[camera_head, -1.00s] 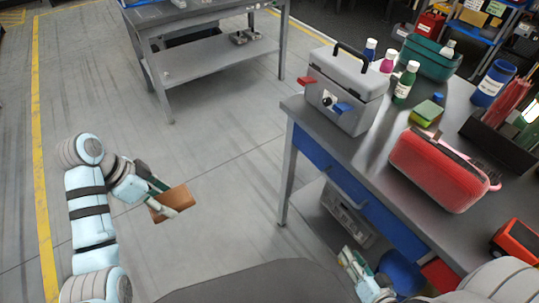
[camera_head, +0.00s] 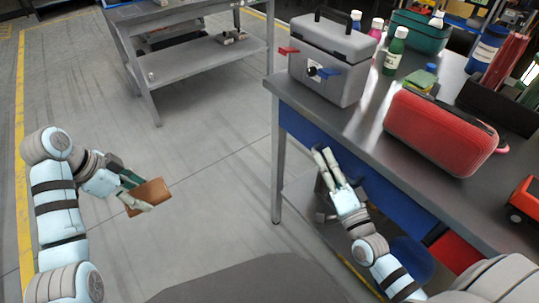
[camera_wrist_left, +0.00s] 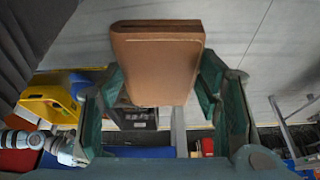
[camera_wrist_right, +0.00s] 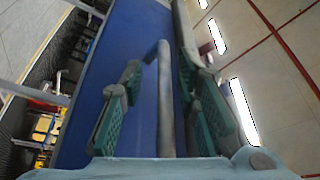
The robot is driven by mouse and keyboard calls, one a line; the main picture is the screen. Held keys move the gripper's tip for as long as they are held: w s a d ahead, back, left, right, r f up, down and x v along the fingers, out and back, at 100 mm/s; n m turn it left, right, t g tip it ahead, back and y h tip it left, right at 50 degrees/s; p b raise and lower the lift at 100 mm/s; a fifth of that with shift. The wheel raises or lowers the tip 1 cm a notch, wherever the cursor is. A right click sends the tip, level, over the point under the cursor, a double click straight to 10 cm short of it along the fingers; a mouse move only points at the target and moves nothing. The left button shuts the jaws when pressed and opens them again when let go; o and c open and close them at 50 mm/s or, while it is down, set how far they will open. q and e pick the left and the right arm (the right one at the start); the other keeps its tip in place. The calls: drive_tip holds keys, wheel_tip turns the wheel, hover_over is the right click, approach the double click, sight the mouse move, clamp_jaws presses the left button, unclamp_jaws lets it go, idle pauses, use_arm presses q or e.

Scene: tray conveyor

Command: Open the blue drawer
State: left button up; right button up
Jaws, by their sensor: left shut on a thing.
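The blue drawer (camera_head: 383,191) is in the side of the grey workbench, its front looking flush with the bench. It also fills much of the right wrist view (camera_wrist_right: 110,85). Its grey bar handle (camera_wrist_right: 165,105) runs between the two green-padded fingers of my right gripper (camera_wrist_right: 160,68), with gaps on both sides. In the head view my right gripper (camera_head: 323,155) is open at the drawer front and hides the handle. My left gripper (camera_head: 138,194) is shut on a brown block-like item (camera_head: 150,195), held over the floor, away from the bench; the item also shows in the left wrist view (camera_wrist_left: 158,65).
On the workbench (camera_head: 365,125) stand a grey toolbox (camera_head: 330,65), a red case (camera_head: 440,130), bottles and a teal bin (camera_head: 418,35). A red drawer (camera_head: 455,250) adjoins the blue one. Another grey table (camera_head: 195,20) stands behind. The floor between is clear.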

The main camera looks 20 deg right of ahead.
drive_tip(key=shift+w+a+r, duration=0.15)
drive_tip(key=shift+a+r, duration=0.15)
drive_tip(key=shift+a, duration=0.05)
drive_tip(key=shift+d+f, duration=0.15)
drive_tip(key=shift+d, duration=0.2)
drive_tip(key=shift+c, duration=0.2)
drive_tip(key=shift+a, duration=0.15)
clamp_jaws()
